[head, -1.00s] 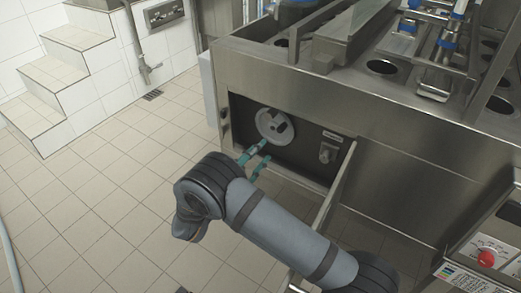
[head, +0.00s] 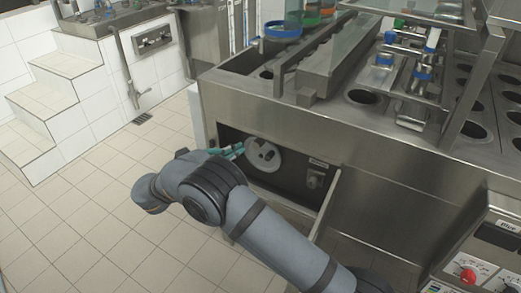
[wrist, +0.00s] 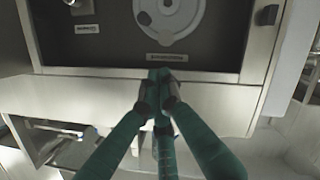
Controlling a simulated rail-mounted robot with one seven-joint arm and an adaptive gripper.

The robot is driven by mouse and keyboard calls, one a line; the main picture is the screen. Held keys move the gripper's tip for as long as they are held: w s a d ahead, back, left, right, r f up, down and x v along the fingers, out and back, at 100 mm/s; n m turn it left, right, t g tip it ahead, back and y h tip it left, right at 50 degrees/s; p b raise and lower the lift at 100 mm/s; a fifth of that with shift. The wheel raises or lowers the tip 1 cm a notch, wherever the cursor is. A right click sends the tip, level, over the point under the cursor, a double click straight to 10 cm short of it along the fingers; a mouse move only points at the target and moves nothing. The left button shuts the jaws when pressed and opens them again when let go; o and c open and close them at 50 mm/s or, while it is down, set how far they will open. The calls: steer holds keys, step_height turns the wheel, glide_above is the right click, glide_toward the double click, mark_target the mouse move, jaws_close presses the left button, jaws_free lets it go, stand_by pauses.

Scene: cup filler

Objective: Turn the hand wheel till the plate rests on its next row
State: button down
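The hand wheel (head: 263,155) is a pale grey disc with dark openings, on a dark panel in the recess of the steel machine. It shows partly at the top of the wrist view (wrist: 172,14), cut by the edge. My gripper (head: 238,150) has teal fingers and is just left of the wheel in the head view. In the wrist view its fingertips (wrist: 158,75) meet with nothing seen between them, and they appear apart from the wheel. I cannot tell which part is the plate; a steel deck (head: 335,103) with round holes lies on top.
A small latch or knob (head: 314,180) sits right of the wheel. An opened steel door (head: 326,207) stands out at the recess's right. A control panel with a red knob (head: 467,275) is at lower right. The tiled floor (head: 75,230) at left is clear.

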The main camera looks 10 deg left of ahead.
steer(key=m, duration=0.3)
glide_toward(269, 146)
steer(key=shift+x, duration=2.75)
steer(key=shift+r, duration=0.15)
